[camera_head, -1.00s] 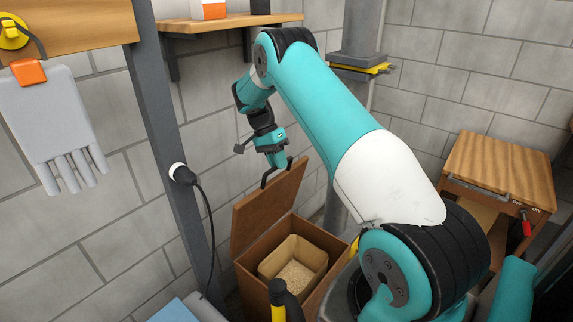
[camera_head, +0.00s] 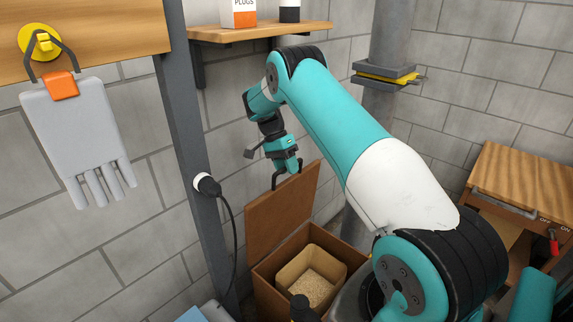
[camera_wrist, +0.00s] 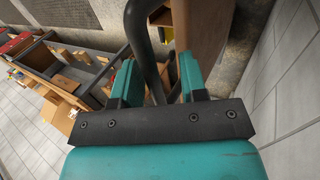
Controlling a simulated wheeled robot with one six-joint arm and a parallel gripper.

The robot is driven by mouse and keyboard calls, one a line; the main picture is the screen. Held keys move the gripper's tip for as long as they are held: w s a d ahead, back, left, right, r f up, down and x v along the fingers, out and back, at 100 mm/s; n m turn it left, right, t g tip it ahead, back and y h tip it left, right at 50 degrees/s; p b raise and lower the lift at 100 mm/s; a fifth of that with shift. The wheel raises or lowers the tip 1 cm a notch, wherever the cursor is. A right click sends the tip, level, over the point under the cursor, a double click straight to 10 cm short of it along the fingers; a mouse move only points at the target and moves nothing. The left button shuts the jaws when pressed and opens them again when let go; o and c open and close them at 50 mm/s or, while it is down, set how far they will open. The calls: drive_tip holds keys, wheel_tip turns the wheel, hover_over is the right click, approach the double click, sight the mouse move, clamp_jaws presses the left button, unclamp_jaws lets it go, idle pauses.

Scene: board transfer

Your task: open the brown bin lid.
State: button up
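The brown bin (camera_head: 268,285) stands low against the wall, with its brown lid (camera_head: 280,215) raised steeply at the back left. The bin's inside is exposed and holds a tan container (camera_head: 325,265) of pale grains. My gripper (camera_head: 285,168) is at the lid's top edge, by its black handle (camera_head: 275,181). In the wrist view my two teal fingers (camera_wrist: 158,85) are spread apart. The dark handle (camera_wrist: 142,45) passes between them with visible gaps, and the lid (camera_wrist: 198,35) rises beyond. Whether a finger touches the handle is unclear.
A wooden shelf (camera_head: 260,33) is above. A grey glove (camera_head: 78,125) hangs at left. A wooden cabinet (camera_head: 520,185) stands at right.

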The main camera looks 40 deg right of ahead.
drive_tip(key=shift+d+r, duration=0.15)
drive_tip(key=shift+r, duration=0.15)
drive_tip(key=shift+w+r, duration=0.1)
drive_tip(key=shift+r, duration=0.15)
drive_tip(key=p+v, duration=0.7)
drive_tip(key=p, duration=0.5)
drive_tip(key=shift+p, duration=0.7)
